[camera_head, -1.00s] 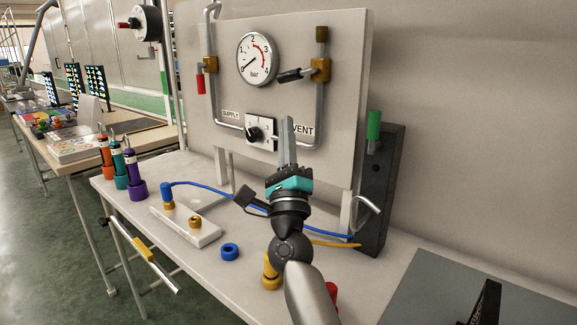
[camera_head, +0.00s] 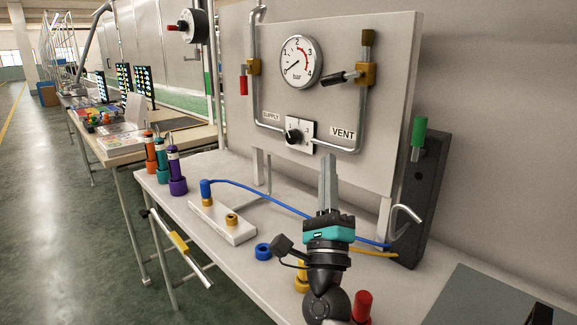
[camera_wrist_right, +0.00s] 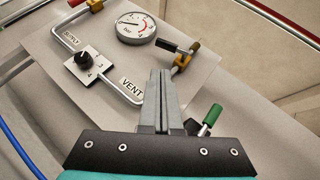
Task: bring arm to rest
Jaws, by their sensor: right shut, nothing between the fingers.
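My right gripper (camera_head: 328,168) is shut and empty, its fingers pointing up in front of the lower part of the upright panel (camera_head: 340,70). In the right wrist view its closed fingers (camera_wrist_right: 160,88) reach up near the VENT label. The panel carries a round bar gauge (camera_head: 301,62), a black selector knob (camera_head: 294,136) between the SUPPLY and VENT labels, and a black-handled valve (camera_head: 340,78) on the right pipe. A red-handled valve (camera_head: 244,84) is on the left pipe. My left gripper does not show.
A white block (camera_head: 222,222) holds a blue-hose plug (camera_head: 206,192) and a brass fitting. A blue ring (camera_head: 263,251), yellow (camera_head: 301,275) and red (camera_head: 362,305) parts lie near my arm. A dark box (camera_head: 423,200) with a green handle stands right. Coloured cylinders (camera_head: 175,170) stand left.

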